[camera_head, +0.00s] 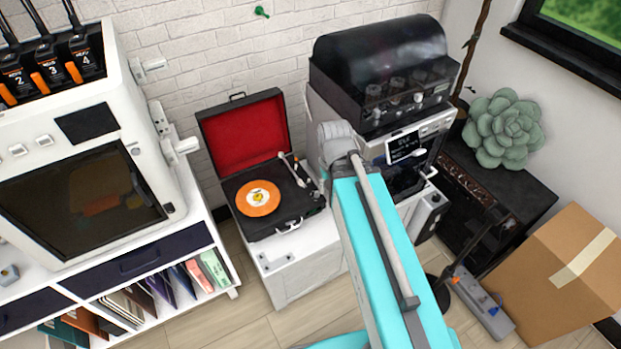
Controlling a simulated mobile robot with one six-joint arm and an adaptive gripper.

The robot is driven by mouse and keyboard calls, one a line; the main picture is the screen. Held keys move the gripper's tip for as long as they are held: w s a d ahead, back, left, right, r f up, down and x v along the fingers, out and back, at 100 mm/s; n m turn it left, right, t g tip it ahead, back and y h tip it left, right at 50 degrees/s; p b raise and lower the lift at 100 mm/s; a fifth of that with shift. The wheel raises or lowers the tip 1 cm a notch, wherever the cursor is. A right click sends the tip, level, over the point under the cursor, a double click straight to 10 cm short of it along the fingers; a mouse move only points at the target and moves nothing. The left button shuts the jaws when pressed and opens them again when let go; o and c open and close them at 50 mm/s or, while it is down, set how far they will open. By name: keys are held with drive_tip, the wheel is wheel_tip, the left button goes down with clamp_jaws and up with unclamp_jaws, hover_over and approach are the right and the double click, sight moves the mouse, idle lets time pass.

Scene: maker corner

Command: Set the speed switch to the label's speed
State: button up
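A portable record player (268,221) stands open on a low white cabinet, its red-lined lid (247,135) raised at the back. An orange record (258,209) with a pale, patterned label (260,196) lies on its platter. The label's print is too small to read. The tonearm (294,172) is at the right of the deck. Small parts show at the deck's right edge, but I cannot tell which is the speed switch or how it is set. My cyan arm rises just right of the player. My gripper does not show.
A white 3D printer (180,203) stands at the left on a shelf unit. A cardboard box (560,290) and a dark cabinet (520,190) are at the right. Floor (235,320) shows in front.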

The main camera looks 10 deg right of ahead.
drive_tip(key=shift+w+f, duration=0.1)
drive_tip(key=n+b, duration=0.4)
drive_tip(key=b, duration=1.3)
hover_over(309, 179)
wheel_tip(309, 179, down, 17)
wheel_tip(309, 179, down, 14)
drive_tip(key=b, duration=1.3)
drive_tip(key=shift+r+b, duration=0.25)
drive_tip(key=shift+b, duration=0.1)
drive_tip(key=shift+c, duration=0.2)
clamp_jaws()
